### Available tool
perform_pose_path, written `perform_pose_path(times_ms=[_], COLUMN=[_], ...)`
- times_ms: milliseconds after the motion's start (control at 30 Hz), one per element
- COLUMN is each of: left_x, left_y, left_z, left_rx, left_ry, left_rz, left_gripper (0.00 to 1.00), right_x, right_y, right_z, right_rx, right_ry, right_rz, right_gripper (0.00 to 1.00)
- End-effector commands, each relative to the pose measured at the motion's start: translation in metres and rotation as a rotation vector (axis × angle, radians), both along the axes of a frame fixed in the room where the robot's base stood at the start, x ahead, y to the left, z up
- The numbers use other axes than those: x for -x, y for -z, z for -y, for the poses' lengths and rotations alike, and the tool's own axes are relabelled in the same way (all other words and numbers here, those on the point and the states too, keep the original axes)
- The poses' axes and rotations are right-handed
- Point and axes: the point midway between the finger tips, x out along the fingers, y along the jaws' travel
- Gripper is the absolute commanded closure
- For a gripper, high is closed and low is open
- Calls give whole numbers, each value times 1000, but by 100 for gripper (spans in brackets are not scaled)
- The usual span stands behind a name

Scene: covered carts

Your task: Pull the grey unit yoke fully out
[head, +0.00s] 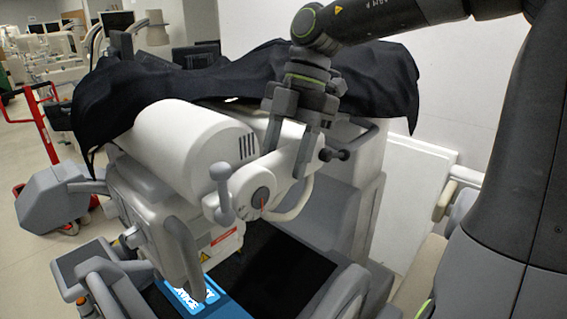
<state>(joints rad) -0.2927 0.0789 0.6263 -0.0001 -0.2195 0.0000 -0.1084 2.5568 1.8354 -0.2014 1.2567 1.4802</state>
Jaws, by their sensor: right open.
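The grey unit (170,140) is a pale, rounded machine with a large cylindrical housing, under a black cover. Its yoke appears to be the pale arm (283,168) at the housing's right end, with a round dial (262,196) and a grey ball-ended handle (222,190). My right gripper (285,164) points down over this arm. Its jaws are open, one finger on each side of the arm as seen here; I cannot tell whether they touch it. My left gripper is not in view.
A black cover (350,80) drapes over the top behind my right gripper. A dark well (280,275) with a blue label panel lies below. A small black knob (333,154) sticks out right of the gripper. A red trolley (40,125) stands far left. A white wall is behind.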

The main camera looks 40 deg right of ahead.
Motion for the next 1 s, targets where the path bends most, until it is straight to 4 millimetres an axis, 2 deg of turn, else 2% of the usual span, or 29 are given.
perform_pose_path(times_ms=[200, 467, 833, 867, 1000], left_x=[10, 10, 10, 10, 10], left_y=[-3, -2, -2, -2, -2], left_z=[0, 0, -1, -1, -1], left_rx=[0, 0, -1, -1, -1], left_ry=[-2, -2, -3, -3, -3], left_rz=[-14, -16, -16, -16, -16], left_gripper=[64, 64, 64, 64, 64], right_x=[1, 1, 1, 1, 1], right_y=[12, 13, 13, 13, 12], right_z=[-5, -5, -5, -5, -5], right_rx=[0, 1, 1, 1, 1], right_ry=[-1, -1, -1, -1, -1], right_rz=[-1, 0, 1, 1, 1], right_gripper=[50, 50, 97, 100, 100])
